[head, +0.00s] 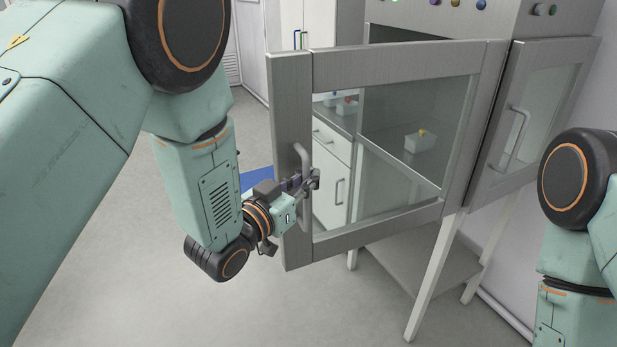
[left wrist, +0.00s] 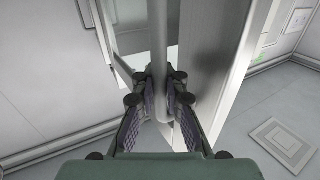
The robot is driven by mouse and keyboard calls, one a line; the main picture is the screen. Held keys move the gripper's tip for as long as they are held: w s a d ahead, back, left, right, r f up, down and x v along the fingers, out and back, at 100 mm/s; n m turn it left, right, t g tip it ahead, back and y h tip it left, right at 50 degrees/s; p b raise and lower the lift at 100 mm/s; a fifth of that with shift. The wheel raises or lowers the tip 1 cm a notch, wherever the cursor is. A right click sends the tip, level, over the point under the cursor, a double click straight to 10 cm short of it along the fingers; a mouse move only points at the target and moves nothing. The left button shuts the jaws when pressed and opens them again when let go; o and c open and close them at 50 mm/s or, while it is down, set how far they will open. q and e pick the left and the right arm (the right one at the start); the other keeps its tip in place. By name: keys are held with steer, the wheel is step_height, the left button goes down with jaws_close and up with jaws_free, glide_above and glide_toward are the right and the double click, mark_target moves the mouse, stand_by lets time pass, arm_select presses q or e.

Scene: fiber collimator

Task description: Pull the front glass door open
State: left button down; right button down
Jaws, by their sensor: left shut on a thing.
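The front glass door (head: 390,240) is a grey metal frame around a clear pane in the head view. It stands swung out from the cabinet, with its free edge to the left. Its curved metal handle (head: 303,162) is on the left side of the frame. In the left wrist view the handle bar (left wrist: 160,55) runs upright between the fingers of my left gripper (left wrist: 160,95). The door frame's edge (left wrist: 212,70) is just right of them. My right gripper is out of view.
A second glass door (head: 535,115) with its own handle is closed on the cabinet's right side. A white drawer unit (head: 330,190) shows through the pane. The cabinet stands on pale legs (head: 435,275). The floor (head: 250,310) in front is clear.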

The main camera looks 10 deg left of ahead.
arm_select(q)
steer(key=shift+w+a+f, duration=0.25)
steer(key=shift+a, duration=0.15)
steer(key=shift+s+d+r, duration=0.1)
steer(key=shift+s+d, duration=0.1)
steer(key=shift+s, duration=0.05)
steer(key=c, duration=1.9)
jaws_free()
steer(key=o, duration=0.5)
steer(key=shift+a+r, duration=0.1)
steer(key=shift+a, duration=0.3)
steer(key=v, duration=1.1)
steer(key=shift+s, duration=0.45)
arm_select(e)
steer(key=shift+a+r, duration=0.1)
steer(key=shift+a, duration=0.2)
arm_select(q)
steer(key=shift+d, duration=0.2)
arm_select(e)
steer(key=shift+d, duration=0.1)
